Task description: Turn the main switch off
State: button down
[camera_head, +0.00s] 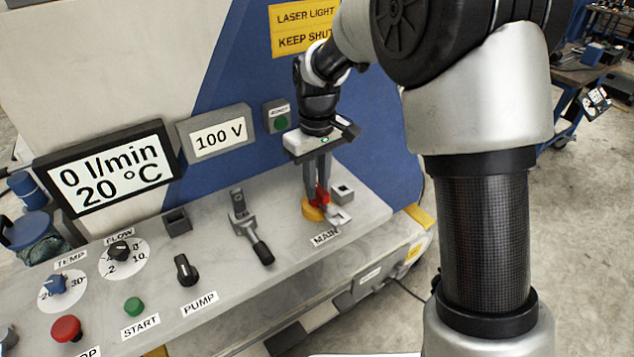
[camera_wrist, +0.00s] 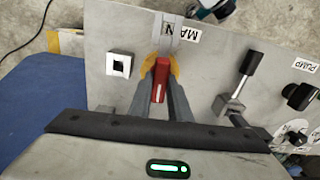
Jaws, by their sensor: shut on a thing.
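The main switch (camera_wrist: 159,94) has a red handle on a yellow base, above the MAIN label (camera_head: 326,238) on the sloped grey panel. My gripper (camera_head: 316,196) reaches down onto it from above. In the wrist view, my gripper's two fingers (camera_wrist: 160,98) are shut on the red handle, one on each side. The yellow base (camera_head: 312,211) shows beside the fingertips in the head view. The fingers hide part of the handle.
A lever (camera_head: 250,228) stands on the panel left of the main switch, with a pump knob (camera_head: 186,270) farther left. A small square socket (camera_head: 342,193) is close to the right of my gripper. Displays reading 0 l/min, 20 °C (camera_head: 107,168) and 100 V (camera_head: 218,133) stand behind.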

jog(key=n+p, duration=0.1)
jog(key=n, duration=0.3)
jog(key=shift+r+p, duration=0.15)
jog(key=shift+p, duration=0.15)
jog(key=n+p, duration=0.2)
jog(key=n, duration=0.2)
jog(key=shift+n, duration=0.3)
jog(key=n+p, duration=0.2)
jog(key=n, duration=0.2)
jog(key=shift+p, duration=0.3)
jog(key=shift+n+p, duration=1.2)
jog(key=shift+n, duration=1.2)
jog(key=c, duration=1.6)
grip_release()
jog(key=shift+c, duration=0.2)
notch_tip(320, 180, up, 17)
jog(key=shift+r+p, duration=0.15)
jog(key=shift+p, duration=0.3)
